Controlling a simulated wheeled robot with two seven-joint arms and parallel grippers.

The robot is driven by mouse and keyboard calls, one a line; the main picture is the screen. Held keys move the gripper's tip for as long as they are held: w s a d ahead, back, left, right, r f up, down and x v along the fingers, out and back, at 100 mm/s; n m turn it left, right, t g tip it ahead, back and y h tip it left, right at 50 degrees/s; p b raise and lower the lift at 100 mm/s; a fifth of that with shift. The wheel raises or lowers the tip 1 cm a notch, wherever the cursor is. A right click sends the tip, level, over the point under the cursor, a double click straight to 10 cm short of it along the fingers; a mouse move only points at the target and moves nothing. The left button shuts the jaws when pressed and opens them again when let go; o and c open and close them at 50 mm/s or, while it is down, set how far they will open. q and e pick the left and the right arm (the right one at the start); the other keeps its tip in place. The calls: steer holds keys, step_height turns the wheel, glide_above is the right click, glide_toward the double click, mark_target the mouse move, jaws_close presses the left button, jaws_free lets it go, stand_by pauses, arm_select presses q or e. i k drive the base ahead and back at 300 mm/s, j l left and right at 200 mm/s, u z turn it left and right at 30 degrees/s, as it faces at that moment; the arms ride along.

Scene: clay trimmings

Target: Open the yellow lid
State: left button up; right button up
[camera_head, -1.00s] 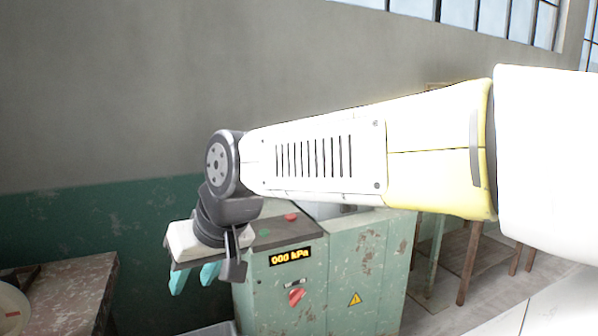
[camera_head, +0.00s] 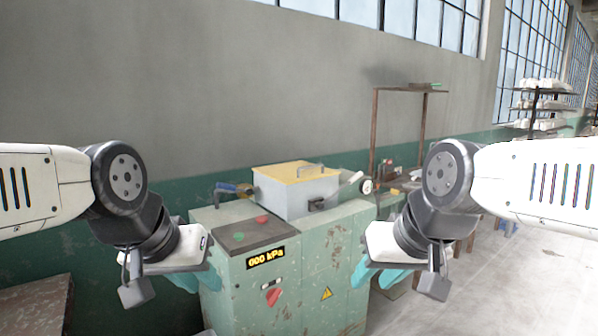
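The yellow lid (camera_head: 295,171) lies flat and closed on a grey box (camera_head: 298,202) on top of a worn green machine cabinet. My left gripper (camera_head: 205,280) hangs at the left, in front of the cabinet's left side and apart from the lid. My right gripper (camera_head: 372,278) hangs in front of the cabinet's right side, also apart from the lid. Both have teal fingers, partly hidden by the gripper bodies, so their opening is unclear.
The cabinet (camera_head: 300,270) has a "000 kPa" display (camera_head: 266,257), a red knob (camera_head: 273,296) and red and green buttons. A blue-handled valve (camera_head: 235,188) sits left of the box. A brown table (camera_head: 40,305) stands at lower left. Open floor lies at right.

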mark_target(295, 166)
steer(key=i+l+u, duration=0.1)
steer(key=l, duration=0.4)
steer(key=i+l+u, duration=0.1)
steer(key=l, duration=0.35)
steer(key=i+l+u, duration=0.1)
steer(key=l, duration=0.4)
steer(key=i+l+u, duration=0.1)
steer(key=l, duration=0.4)
steer(key=i+l+u, duration=0.45)
steer(key=i+l, duration=0.45)
steer(key=i+u, duration=0.3)
steer(key=i, duration=0.65)
